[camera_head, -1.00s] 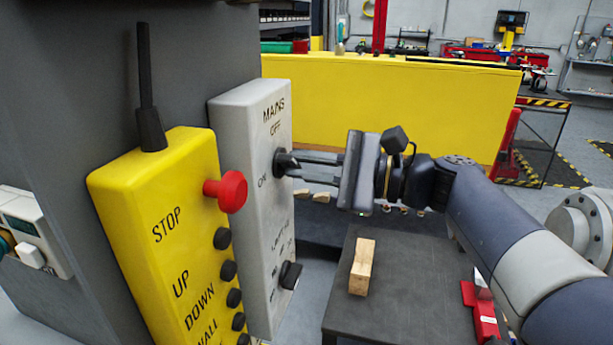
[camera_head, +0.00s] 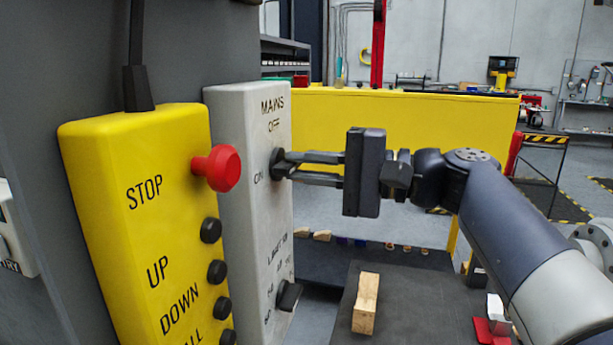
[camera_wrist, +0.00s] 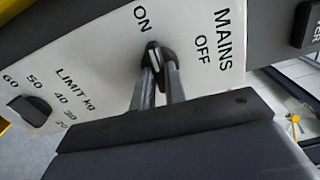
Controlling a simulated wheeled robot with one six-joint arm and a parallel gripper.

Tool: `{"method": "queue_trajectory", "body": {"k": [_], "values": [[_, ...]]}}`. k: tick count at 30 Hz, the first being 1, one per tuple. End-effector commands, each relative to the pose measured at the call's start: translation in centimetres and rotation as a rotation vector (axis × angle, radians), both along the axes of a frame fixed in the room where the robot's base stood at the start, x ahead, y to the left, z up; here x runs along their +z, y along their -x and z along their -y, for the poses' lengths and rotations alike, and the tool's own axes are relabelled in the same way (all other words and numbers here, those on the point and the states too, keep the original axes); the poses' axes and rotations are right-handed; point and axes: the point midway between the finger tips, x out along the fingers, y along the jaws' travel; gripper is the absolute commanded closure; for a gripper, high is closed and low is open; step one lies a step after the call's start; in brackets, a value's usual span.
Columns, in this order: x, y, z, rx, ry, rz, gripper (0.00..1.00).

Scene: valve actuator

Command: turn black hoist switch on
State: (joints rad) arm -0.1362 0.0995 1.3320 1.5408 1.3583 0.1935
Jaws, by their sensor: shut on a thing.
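The black hoist switch (camera_head: 277,164) is a rotary knob on the grey control box (camera_head: 228,130), below the label MAINS, with OFF above it and ON at its lower left. My gripper (camera_head: 288,164) reaches in from the right with its fingers closed on the knob. In the wrist view the black switch (camera_wrist: 153,58) sits between the fingertips of my gripper (camera_wrist: 160,72). There the knob lies between the ON and OFF labels, its narrow end pointing roughly toward the side of ON. The fingers partly hide the knob.
A second black knob (camera_head: 289,295), labelled LIMIT, is lower on the grey box. A yellow pendant (camera_head: 150,220) with a red STOP button (camera_head: 217,168) stands just left. A dark table (camera_head: 420,310) with a wooden block (camera_head: 366,303) is below my arm.

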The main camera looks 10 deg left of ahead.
Motion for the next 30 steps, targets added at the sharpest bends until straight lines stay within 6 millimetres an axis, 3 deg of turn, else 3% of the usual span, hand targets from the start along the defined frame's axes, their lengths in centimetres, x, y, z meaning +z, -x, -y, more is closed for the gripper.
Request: {"method": "queue_trajectory", "body": {"k": [16,17,24,30], "values": [[-0.11,-0.03,0.0,0.0,0.004,0.021,1.0],[-0.11,-0.03,0.0,0.0,0.004,0.021,0.85],[-0.06,-0.02,0.0,0.0,0.003,0.021,0.65],[-0.03,-0.02,0.01,0.0,0.003,0.022,0.65]]}}
